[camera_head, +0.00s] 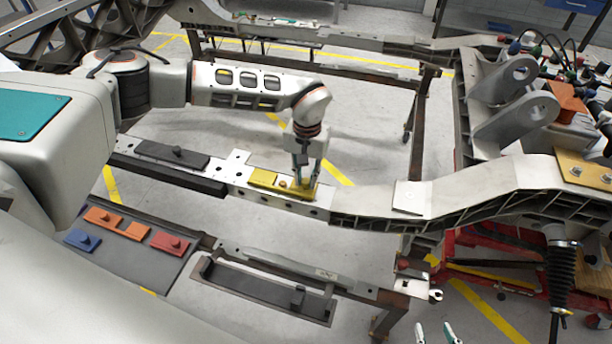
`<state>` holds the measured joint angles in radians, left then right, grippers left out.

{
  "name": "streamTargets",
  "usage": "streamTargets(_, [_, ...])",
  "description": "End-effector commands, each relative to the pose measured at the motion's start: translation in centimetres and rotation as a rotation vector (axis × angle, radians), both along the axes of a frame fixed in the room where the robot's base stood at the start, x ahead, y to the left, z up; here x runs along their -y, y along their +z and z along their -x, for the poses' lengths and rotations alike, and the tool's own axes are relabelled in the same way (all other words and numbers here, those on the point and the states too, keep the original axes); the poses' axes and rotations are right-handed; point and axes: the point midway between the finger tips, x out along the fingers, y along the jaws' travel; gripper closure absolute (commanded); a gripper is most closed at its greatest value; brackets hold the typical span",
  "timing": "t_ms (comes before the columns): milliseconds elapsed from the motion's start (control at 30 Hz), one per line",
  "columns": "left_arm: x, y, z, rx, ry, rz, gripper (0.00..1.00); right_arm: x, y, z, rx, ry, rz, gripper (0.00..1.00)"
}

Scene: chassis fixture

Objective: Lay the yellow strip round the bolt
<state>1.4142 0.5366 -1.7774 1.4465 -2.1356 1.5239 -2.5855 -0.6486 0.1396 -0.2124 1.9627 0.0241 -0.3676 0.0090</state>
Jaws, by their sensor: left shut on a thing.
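The yellow strip (263,178) lies on or just above the pale metal rail of the chassis, near the middle of the view. My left gripper (303,182) points straight down over the right part of the strip and is shut on it; the fingers hide the gripped part. A small rounded gold thing (283,184), apparently the bolt, shows just left of the fingers, at the strip's middle. I cannot tell whether the strip touches the rail. My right gripper (435,335) shows only as two separated fingertips at the bottom edge, open and empty.
A dark strip with a knob (174,154) lies on the rail further left. Blue (82,239), orange (103,217) and red (170,243) knobbed pieces lie on a grey tray (130,265). A dark open tray (265,290) sits in front. Chassis brackets (515,115) stand at right.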

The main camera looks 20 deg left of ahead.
Motion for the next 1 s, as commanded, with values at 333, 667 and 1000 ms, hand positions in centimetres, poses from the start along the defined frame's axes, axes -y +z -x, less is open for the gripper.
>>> streamTargets(333, [0.0,0.0,0.0,0.001,0.000,0.001,0.61,0.0,0.0,0.0,0.000,0.000,0.000,0.61])
streamTargets(667, [0.0,0.2,0.0,0.001,0.000,0.000,0.61,0.0,0.2,0.0,0.000,0.000,0.000,0.61])
streamTargets(1000, [0.0,3.6,0.0,0.001,0.000,0.001,0.61,0.0,2.9,-0.2,0.005,-0.001,0.000,0.61])
